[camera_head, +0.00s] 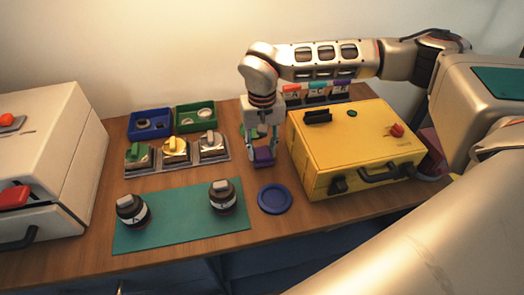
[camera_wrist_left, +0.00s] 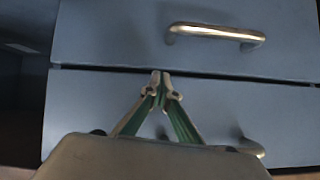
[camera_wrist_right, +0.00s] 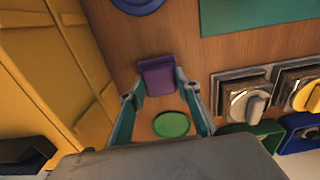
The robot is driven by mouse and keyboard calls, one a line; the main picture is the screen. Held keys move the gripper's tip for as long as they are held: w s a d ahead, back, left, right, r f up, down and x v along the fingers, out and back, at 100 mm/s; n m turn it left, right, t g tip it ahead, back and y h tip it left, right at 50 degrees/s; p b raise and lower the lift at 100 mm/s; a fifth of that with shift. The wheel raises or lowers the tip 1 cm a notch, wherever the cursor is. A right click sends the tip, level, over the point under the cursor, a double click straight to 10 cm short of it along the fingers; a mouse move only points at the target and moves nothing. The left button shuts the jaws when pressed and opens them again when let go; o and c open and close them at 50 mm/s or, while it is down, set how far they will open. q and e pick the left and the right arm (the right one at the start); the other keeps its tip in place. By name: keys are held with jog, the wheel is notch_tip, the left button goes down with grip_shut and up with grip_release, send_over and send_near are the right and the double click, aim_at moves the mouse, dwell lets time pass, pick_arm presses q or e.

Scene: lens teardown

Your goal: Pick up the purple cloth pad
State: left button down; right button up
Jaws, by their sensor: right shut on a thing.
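The purple cloth pad (camera_head: 264,155) is a small block between the fingertips of my right gripper (camera_head: 262,150), to the left of the yellow box. In the right wrist view the pad (camera_wrist_right: 157,77) sits between the two fingertips (camera_wrist_right: 155,90), which are shut on it. I cannot tell whether the pad touches the table or hangs just above it. My left gripper (camera_wrist_left: 160,85) shows only in the left wrist view, in front of blue-grey drawers; its fingertips meet and nothing shows between them.
The yellow box (camera_head: 350,140) stands close on the right. A green disc (camera_wrist_right: 172,124) lies beneath the right gripper. A blue round dish (camera_head: 274,198), a green mat (camera_head: 180,225) with two black lenses, and lens trays (camera_head: 178,160) lie around. A drawer handle (camera_wrist_left: 215,34) is near the left gripper.

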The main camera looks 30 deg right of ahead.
aim_at(262, 151)
notch_tip(262, 151, up, 20)
jog(key=shift+f+p, duration=0.25)
jog(key=shift+p, duration=0.1)
jog(key=shift+o, duration=0.6)
jog(key=shift+f, duration=0.1)
